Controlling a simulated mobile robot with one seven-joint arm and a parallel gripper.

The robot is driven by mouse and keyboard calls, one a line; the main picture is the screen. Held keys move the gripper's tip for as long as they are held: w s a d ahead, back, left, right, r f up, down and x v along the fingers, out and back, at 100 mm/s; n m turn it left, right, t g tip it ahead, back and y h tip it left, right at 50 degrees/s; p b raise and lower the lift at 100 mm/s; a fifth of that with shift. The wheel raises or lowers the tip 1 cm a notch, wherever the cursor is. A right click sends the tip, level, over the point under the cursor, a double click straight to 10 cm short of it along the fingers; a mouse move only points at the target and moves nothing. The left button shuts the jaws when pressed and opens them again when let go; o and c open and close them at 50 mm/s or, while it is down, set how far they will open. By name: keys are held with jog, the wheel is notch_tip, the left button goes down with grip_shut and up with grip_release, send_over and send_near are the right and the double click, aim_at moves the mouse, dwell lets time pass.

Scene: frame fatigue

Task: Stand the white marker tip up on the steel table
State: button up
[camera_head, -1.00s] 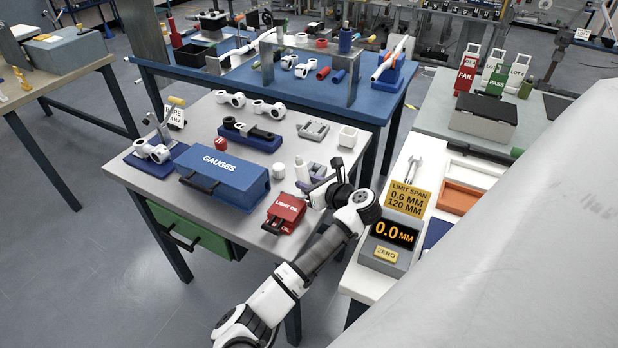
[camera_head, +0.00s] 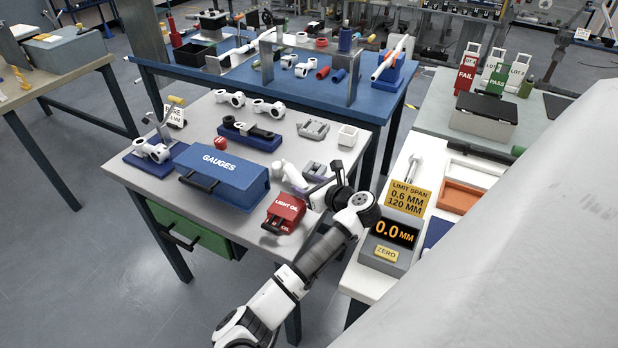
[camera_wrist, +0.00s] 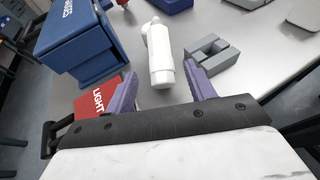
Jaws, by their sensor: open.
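The white marker (camera_head: 292,176) is on the steel table (camera_head: 195,132), between the blue GAUGES box and a grey slotted block. In the head view it leans or lies toward the left; I cannot tell which. In the wrist view the marker (camera_wrist: 161,57) points its small tip away from me and its blunt end toward my gripper. My gripper (camera_wrist: 160,82) is open, its purple fingers on either side of the blunt end. No grip shows. In the head view my gripper (camera_head: 318,187) is low over the table's right edge, partly hidden by my arm.
The red LIGHT OIL can (camera_head: 284,213) stands close to the left of my gripper. The blue GAUGES box (camera_head: 222,173) is farther left. The grey slotted block (camera_wrist: 212,57) is close on the right.

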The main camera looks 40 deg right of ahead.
jog(key=b+v, duration=0.2)
jog(key=v, duration=1.2)
jog(key=shift+b, duration=0.35)
jog(key=shift+w, duration=0.1)
